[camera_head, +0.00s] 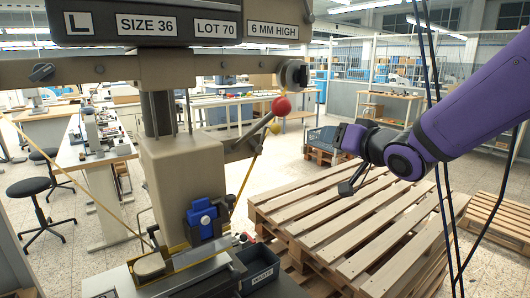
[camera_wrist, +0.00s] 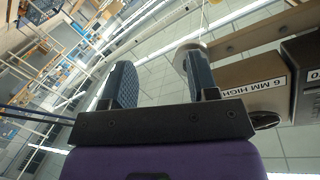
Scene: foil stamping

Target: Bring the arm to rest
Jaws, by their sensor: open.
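My purple arm reaches in from the right in the head view, with my gripper (camera_head: 350,187) at its end, above the wooden pallets and right of the stamping press. In the wrist view my gripper (camera_wrist: 160,85) shows two dark padded fingers spread apart with nothing between them. The beige stamping press (camera_head: 185,170) stands at the left with a sign reading SIZE 36, LOT 70 and 6 MM HIGH. Part of the press (camera_wrist: 265,85) with the 6 MM HIGH label shows at the right of the wrist view, tilted.
Stacked wooden pallets (camera_head: 350,225) fill the floor below my gripper. A red ball knob (camera_head: 281,106) sticks out from the press. A dark bin (camera_head: 258,272) labelled WASTE sits at its base. Dark cables (camera_head: 437,110) hang near my arm. Stools and benches stand behind at left.

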